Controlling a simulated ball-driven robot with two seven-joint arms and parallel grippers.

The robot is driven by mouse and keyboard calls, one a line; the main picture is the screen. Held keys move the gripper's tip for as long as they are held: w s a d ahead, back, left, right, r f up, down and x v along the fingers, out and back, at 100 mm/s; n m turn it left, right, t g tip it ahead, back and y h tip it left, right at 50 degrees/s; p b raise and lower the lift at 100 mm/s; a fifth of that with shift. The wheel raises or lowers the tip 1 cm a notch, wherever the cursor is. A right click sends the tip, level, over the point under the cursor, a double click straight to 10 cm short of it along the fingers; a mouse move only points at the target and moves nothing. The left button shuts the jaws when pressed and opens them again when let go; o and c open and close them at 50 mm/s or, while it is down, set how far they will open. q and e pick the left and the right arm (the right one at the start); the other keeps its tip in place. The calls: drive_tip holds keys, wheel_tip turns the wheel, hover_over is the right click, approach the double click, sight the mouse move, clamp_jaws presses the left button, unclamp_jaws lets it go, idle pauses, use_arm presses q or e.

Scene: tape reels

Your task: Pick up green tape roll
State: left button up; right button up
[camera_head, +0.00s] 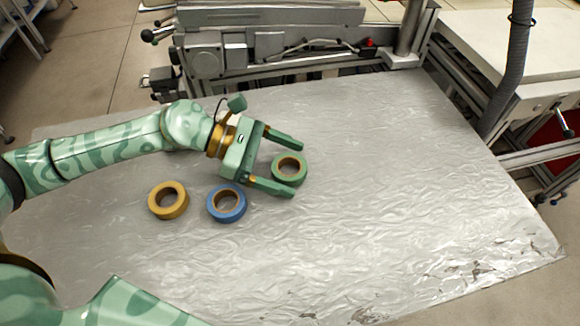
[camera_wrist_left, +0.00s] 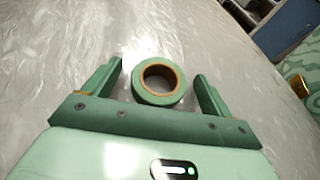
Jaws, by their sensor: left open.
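The green tape roll (camera_head: 301,170) lies flat on the silver table, with a brown inner core. It also shows in the left wrist view (camera_wrist_left: 160,98), between the two fingers. My left gripper (camera_head: 297,168) is open, its fingers on either side of the green roll, with visible gaps in the wrist view. Whether the fingers touch the table is hard to tell. My right gripper is not in view; part of my other arm shows at the bottom left of the head view.
A blue tape roll (camera_head: 227,219) lies just below my left gripper. A yellow tape roll (camera_head: 168,201) lies left of it. The silver table (camera_head: 400,220) is clear to the right. Metal machinery (camera_head: 270,45) stands along the back edge, and a grey hose (camera_head: 508,75) hangs at the right.

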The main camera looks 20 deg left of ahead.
use_arm(q)
drive_tip(key=c, duration=1.1)
drive_tip(key=shift+r+p, duration=0.3)
drive_tip(key=shift+r, duration=0.25)
wheel_tip(320, 180, up, 3)
drive_tip(key=shift+f+p, duration=0.1)
drive_tip(key=shift+p, duration=0.6)
drive_tip(key=w+a+r, duration=0.1)
drive_tip(key=a+r, duration=0.2)
drive_tip(key=a, duration=0.1)
drive_tip(key=w+a+r, duration=0.1)
drive_tip(key=a+r, duration=0.2)
drive_tip(key=a, duration=0.2)
drive_tip(key=w+a+r, duration=0.2)
drive_tip(key=a+r, duration=0.1)
drive_tip(key=a, duration=0.1)
drive_tip(key=shift+w+a+p, duration=0.1)
drive_tip(key=shift+a+p, duration=0.05)
drive_tip(key=shift+p, duration=0.2)
